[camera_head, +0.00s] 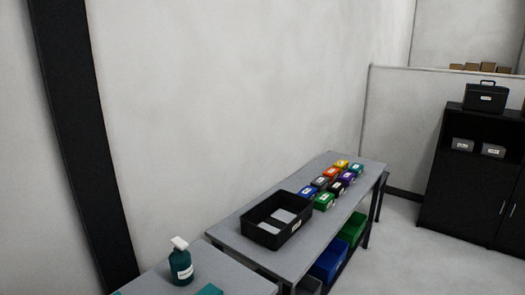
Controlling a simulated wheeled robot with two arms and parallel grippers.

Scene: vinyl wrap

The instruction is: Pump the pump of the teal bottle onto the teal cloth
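A teal bottle (181,267) with a white pump head (179,243) and a pale label stands upright on the near grey table at the bottom of the head view. A teal cloth (209,290) lies on the same table, to the right of the bottle and nearer to me. The bottom edge of the picture cuts it off, so only a small part shows. Neither of my grippers is in view.
A second grey table (262,256) adjoins at the right, bearing a black crate (266,236) and several coloured small boxes (324,202). Blue (329,262) and green (353,229) bins sit below. A wall stands behind the tables. Open floor (400,240) lies right, before a black cabinet (468,185).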

